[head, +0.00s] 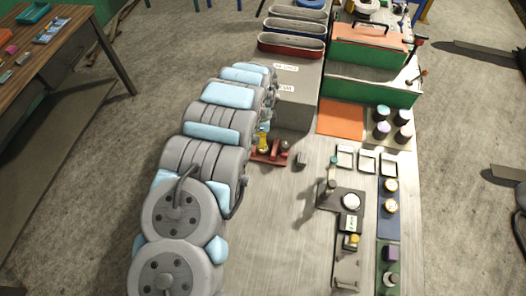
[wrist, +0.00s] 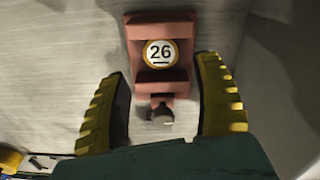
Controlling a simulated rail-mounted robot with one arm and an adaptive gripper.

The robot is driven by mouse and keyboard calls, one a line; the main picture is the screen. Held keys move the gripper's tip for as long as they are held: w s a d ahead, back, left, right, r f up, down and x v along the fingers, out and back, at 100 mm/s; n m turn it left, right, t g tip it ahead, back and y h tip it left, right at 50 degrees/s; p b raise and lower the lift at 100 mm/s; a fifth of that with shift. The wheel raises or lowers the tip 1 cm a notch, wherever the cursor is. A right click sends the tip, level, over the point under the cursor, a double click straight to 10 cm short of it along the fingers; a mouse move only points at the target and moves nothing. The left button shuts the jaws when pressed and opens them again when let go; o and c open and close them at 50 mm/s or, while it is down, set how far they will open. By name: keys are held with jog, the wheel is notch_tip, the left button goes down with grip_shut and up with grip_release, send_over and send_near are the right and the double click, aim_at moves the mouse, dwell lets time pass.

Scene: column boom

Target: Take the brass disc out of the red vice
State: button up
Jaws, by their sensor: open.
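The red vice (wrist: 161,25) is in the upper middle of the wrist view, its screw and round handle end pointing toward me. The brass disc (wrist: 160,53) sits between its jaws, with a white face marked 26 and a brass rim. My gripper (wrist: 161,76) is open, its yellow-ribbed fingers left and right of the vice's near part, apart from the disc. In the head view the red vice (head: 269,157) shows beside my arm, partly hidden. A yellow finger of my gripper (head: 263,141) shows over it; the disc cannot be made out there.
A small dark block (head: 301,160) stands right of the vice. Farther right are a lever fixture (head: 332,187), white square frames (head: 367,162) and several capped pieces on a blue mat (head: 389,222). A grey box (head: 297,98) stands behind the vice. Bare bench lies in front of it.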

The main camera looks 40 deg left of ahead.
jog(key=shift+w+d+f+b, duration=0.1)
jog(key=shift+f+b, duration=1.5)
jog(key=shift+f, duration=0.5)
jog(key=shift+w+d+f+b, duration=0.1)
jog(key=shift+f+b, duration=1.45)
jog(key=shift+f, duration=0.55)
jog(key=shift+r, duration=0.1)
jog(key=c, duration=1)
jog(key=shift+c, duration=0.3)
